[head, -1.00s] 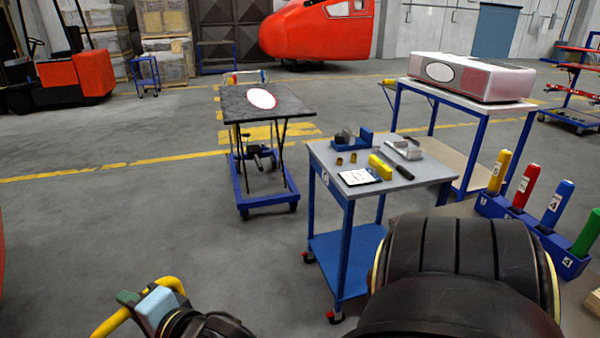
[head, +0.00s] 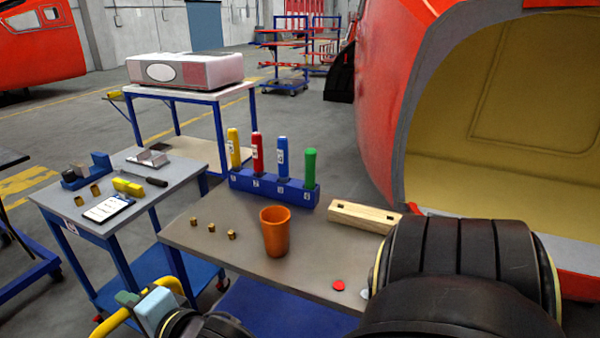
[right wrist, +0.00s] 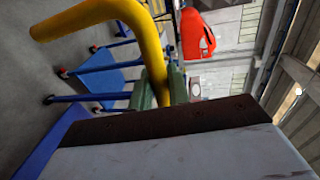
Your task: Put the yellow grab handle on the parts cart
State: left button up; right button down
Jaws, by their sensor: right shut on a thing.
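The yellow grab handle (head: 106,322) is a bent yellow tube at the bottom left of the head view. My right gripper (head: 138,300) is shut on it. The right wrist view shows the handle (right wrist: 97,14) curving between green fingers (right wrist: 162,88). The parts cart looks to be the blue wheeled cart with a grey top (head: 188,178), left of centre. The handle is in front of this cart in the head view, with no visible contact. My left gripper is out of view.
A nearer table (head: 195,260) carries an orange cup (head: 274,232) and wooden block (head: 362,216). A red nosecone (head: 375,110) stands right.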

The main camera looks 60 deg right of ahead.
aim_at(350, 248)
jog(key=z, duration=0.05)
jog(key=i, duration=1.35)
jog(key=z, duration=2.85)
jog(key=i, duration=0.5)
jog(key=z, duration=0.05)
